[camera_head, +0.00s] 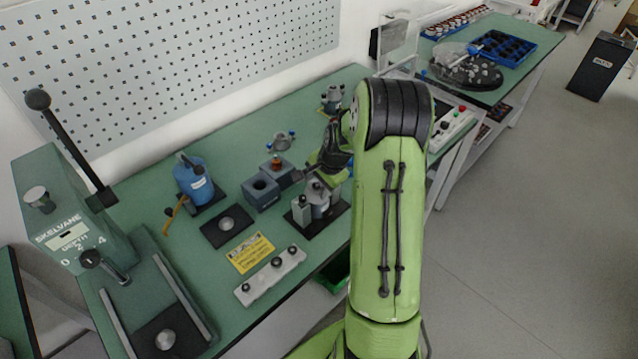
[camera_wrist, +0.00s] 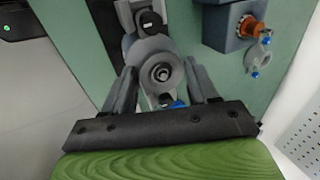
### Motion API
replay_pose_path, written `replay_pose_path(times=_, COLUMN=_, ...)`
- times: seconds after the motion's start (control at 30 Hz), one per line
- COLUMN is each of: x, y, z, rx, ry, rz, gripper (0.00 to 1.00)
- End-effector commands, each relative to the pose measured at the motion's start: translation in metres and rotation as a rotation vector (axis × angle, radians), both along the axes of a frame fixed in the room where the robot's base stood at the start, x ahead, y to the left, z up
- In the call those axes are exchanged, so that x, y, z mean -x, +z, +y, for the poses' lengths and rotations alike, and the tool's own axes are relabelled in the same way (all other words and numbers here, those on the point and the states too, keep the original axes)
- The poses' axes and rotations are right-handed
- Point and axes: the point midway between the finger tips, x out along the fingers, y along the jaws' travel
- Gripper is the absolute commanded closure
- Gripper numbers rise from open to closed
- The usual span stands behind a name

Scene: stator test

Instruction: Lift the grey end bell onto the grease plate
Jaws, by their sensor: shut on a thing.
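The grey end bell (camera_wrist: 150,52) is a round grey part with a ringed hub at its centre. In the wrist view it sits between the two fingers of my gripper (camera_wrist: 162,70), which is shut on it. In the head view the grey part (camera_head: 318,198) shows under my gripper, over a dark base plate (camera_head: 322,222); the fingertips are mostly hidden, and I cannot tell whether it is clear of the base. A dark square plate with a round grey disc (camera_head: 227,224), likely the grease plate, lies to the left on the green bench.
A grey block with a black knob (camera_head: 301,209) stands close beside the held part. Grey blocks (camera_head: 262,190), one with a copper-coloured knob, and a blue canister (camera_head: 194,180) stand nearby. A yellow sign (camera_head: 250,252) and a pale strip (camera_head: 270,275) lie in front.

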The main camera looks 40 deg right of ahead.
Motion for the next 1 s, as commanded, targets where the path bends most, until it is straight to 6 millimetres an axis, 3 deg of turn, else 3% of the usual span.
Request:
replay_pose_path(times=0.27, x=0.002, y=-0.001, z=0.001, rx=-0.004, ry=0.000, rz=0.009, gripper=0.66)
replay_pose_path(times=0.33, x=0.002, y=0.004, z=0.001, rx=-0.004, ry=0.000, rz=0.009, gripper=0.72)
replay_pose_path(times=0.4, x=0.002, y=0.009, z=0.001, rx=-0.004, ry=0.000, rz=0.008, gripper=0.86)
replay_pose_path(times=1.0, x=0.001, y=0.053, z=0.001, rx=-0.002, ry=0.000, rz=0.002, gripper=0.86)
